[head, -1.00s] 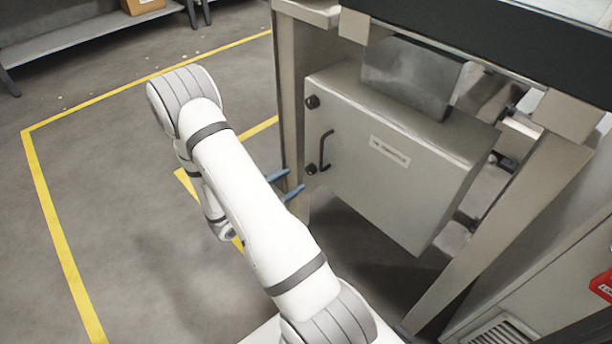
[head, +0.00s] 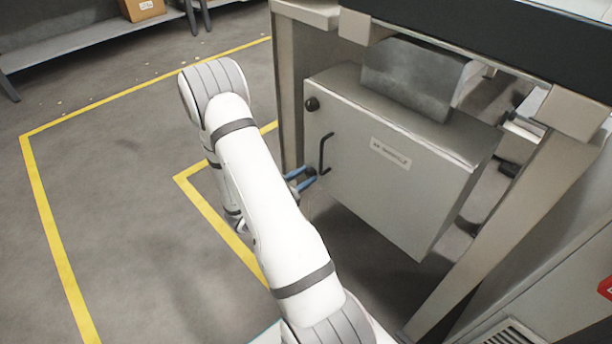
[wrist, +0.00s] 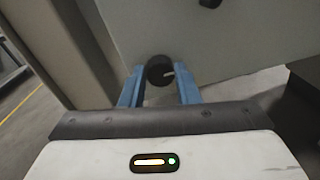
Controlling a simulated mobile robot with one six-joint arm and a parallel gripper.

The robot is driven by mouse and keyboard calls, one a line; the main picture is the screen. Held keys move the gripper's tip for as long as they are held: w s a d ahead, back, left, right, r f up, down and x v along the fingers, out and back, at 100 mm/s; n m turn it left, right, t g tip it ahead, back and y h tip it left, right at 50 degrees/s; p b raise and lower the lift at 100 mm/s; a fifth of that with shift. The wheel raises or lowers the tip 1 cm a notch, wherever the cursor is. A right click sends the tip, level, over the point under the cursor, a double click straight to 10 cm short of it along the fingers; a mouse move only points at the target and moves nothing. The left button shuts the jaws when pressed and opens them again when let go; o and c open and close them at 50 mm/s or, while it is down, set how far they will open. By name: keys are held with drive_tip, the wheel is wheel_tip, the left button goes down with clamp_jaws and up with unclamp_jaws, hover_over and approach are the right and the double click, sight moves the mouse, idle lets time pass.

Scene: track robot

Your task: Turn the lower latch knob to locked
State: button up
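The grey cabinet (head: 385,185) hangs under the bench frame. Its upper latch knob (head: 312,104) is a black round knob near the top left of the door. The lower latch knob (wrist: 159,70) is black with a pale mark pointing right in the wrist view. My gripper (head: 308,178) has blue fingers, one on each side of the lower knob. In the wrist view the fingers (wrist: 160,88) are apart, with the knob between and just beyond their tips. I cannot tell whether they touch it. The head view mostly hides this knob behind the fingers.
A black door handle (head: 325,154) stands out just above and right of the fingers. A bench leg (head: 289,90) runs close along the cabinet's left side. A label (head: 391,153) is on the door. The floor at left is open.

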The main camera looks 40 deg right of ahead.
drive_tip(key=c, duration=0.4)
drive_tip(key=shift+d, duration=0.25)
drive_tip(key=shift+a, duration=0.2)
drive_tip(key=n+p, duration=0.2)
drive_tip(key=shift+r+n+p, duration=0.2)
drive_tip(key=shift+n+p, duration=0.1)
drive_tip(key=shift+p, duration=0.1)
drive_tip(key=n+p, duration=0.5)
drive_tip(key=n, duration=0.1)
drive_tip(key=shift+w, duration=0.15)
drive_tip(key=n+p, duration=0.1)
drive_tip(key=n, duration=0.2)
drive_tip(key=n+p, duration=0.2)
drive_tip(key=shift+f+n+t+h, duration=0.15)
drive_tip(key=shift+n+t+h, duration=0.15)
drive_tip(key=shift+n, duration=0.1)
drive_tip(key=shift+a+f+n+p, duration=0.1)
drive_tip(key=shift+n+p, duration=0.75)
drive_tip(key=shift+n, duration=1.15)
drive_tip(key=shift+w, duration=0.1)
